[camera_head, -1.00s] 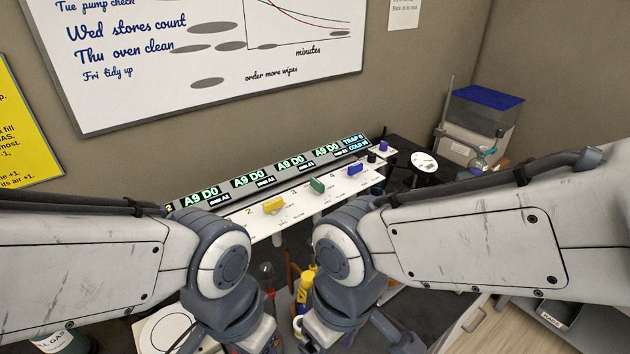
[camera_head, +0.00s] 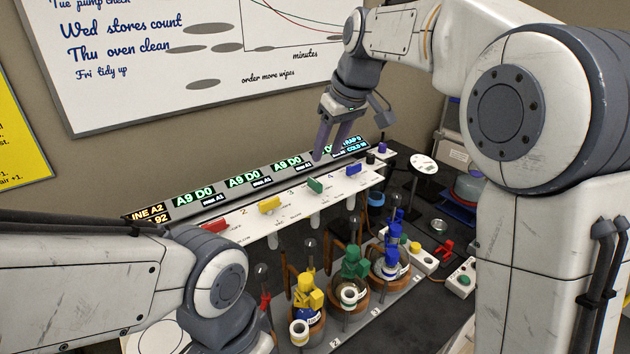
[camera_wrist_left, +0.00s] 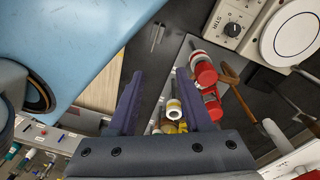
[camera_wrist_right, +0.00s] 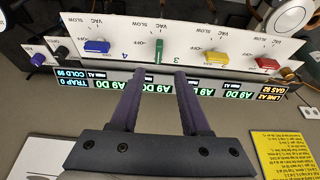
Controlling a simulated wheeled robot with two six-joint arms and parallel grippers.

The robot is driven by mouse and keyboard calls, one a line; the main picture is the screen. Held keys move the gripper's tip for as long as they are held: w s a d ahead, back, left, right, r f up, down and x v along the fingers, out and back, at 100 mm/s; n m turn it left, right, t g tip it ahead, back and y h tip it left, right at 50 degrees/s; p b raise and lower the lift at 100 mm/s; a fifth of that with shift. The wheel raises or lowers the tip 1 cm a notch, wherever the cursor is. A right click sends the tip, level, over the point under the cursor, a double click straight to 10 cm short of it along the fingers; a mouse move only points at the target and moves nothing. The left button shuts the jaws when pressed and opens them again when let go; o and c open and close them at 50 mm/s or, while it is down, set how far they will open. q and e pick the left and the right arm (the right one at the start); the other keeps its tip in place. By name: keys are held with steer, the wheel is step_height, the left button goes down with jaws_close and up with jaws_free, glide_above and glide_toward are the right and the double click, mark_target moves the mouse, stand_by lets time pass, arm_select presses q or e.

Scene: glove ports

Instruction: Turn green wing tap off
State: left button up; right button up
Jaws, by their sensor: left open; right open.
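The green wing tap (camera_head: 314,185) is on the white panel, between the yellow tap (camera_head: 269,205) and the blue tap (camera_head: 353,169). In the right wrist view the green tap (camera_wrist_right: 158,50) stands across the panel's length, while the blue, yellow and red wings lie along it. My right gripper (camera_head: 331,154) is open and empty, above and behind the panel near the displays. In its wrist view the fingertips (camera_wrist_right: 159,71) sit either side of the green tap's line, apart from it. My left gripper (camera_wrist_left: 158,76) is open and empty in its wrist view; the head view hides it.
A red tap (camera_head: 214,226) is at the panel's left. Lit displays (camera_head: 244,180) run behind the panel. Flasks with yellow, green and blue clips (camera_head: 355,265) stand in front below. The whiteboard (camera_head: 130,80) hangs behind. A stirrer (camera_wrist_left: 238,22) shows in the left wrist view.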

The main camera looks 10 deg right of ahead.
mark_target(315, 182)
steer(key=p+x, duration=0.1)
steer(key=x, duration=0.9)
steer(key=shift+w+f, duration=0.1)
steer(key=shift+w, duration=0.1)
jaws_close()
